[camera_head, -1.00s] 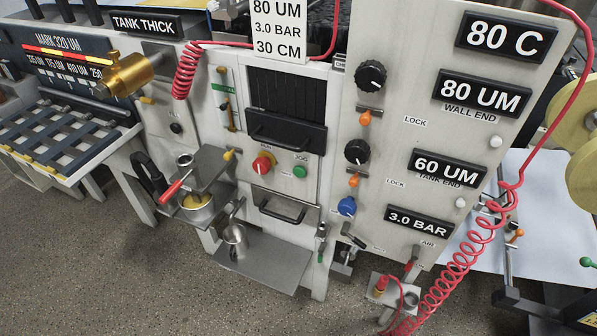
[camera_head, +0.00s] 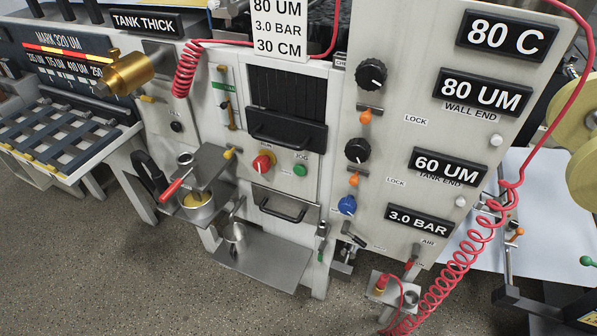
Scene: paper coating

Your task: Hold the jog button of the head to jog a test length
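The green jog button (camera_head: 300,170) sits on the front panel of the machine head, under a small label reading JOG. Nothing touches it. A black handle (camera_head: 287,130) is above the two and another black handle (camera_head: 283,209) is below. Neither of my grippers shows in the head view.
The right panel has black dials (camera_head: 371,74), a blue knob (camera_head: 347,205) and readouts such as 3.0 BAR (camera_head: 419,224). A coiled red hose (camera_head: 455,265) hangs at the right. A metal shelf (camera_head: 262,262) juts out low. The floor (camera_head: 120,280) in front is clear.

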